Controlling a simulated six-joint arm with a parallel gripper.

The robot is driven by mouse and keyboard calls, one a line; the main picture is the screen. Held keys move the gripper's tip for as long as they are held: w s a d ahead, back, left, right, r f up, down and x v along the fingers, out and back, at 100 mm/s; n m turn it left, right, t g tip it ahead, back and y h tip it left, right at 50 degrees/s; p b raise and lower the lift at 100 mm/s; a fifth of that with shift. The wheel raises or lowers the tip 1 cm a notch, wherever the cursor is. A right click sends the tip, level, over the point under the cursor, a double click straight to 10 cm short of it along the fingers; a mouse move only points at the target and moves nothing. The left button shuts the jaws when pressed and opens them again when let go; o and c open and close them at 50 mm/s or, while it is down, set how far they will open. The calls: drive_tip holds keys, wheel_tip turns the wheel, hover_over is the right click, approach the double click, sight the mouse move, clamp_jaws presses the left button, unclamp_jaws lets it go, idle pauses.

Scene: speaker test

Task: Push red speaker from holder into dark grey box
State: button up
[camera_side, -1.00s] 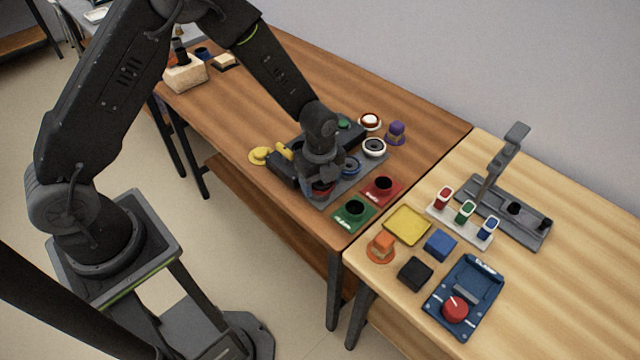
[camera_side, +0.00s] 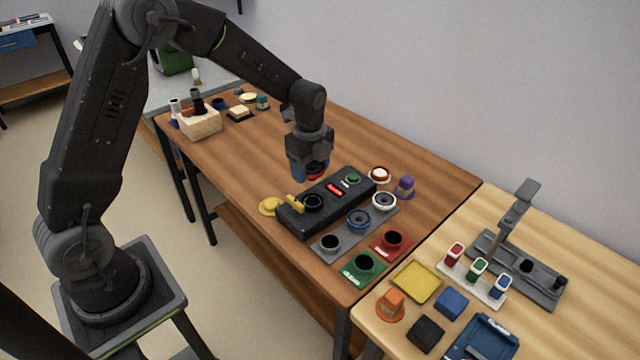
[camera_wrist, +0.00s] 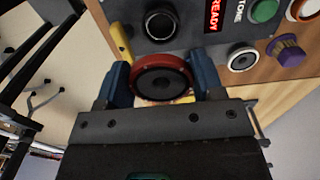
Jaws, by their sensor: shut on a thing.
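My gripper (camera_side: 311,172) is shut on the red speaker (camera_side: 316,171), raised above the table behind the dark grey box (camera_side: 290,222). In the wrist view the red speaker (camera_wrist: 160,84), with a black cone, sits between the blue fingers of my gripper (camera_wrist: 163,82). The box has a round black socket (camera_side: 312,203), a yellow lever (camera_side: 295,203), a lit red display and a green button. The wrist view shows its socket (camera_wrist: 160,23) and the word READY (camera_wrist: 213,15). The grey holder (camera_side: 345,247) lies along the box's front side, with an empty round seat (camera_side: 329,242).
The holder carries a blue speaker (camera_side: 359,217) and a white speaker (camera_side: 384,201). Red (camera_side: 391,243) and green (camera_side: 363,264) trays stand close by. A purple knob-like thing (camera_side: 405,186) and a yellow piece (camera_side: 271,206) flank the box. Bare table lies behind it.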

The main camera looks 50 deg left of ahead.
sight(310, 198)
drive_tip(key=shift+f, duration=3.35)
drive_tip(key=shift+f, duration=1.25)
drive_tip(key=o, duration=0.7)
drive_tip(key=shift+o, duration=1.2)
drive_tip(key=shift+s+f, duration=0.1)
drive_tip(key=shift+s, duration=0.05)
drive_tip(key=shift+r, duration=3.85)
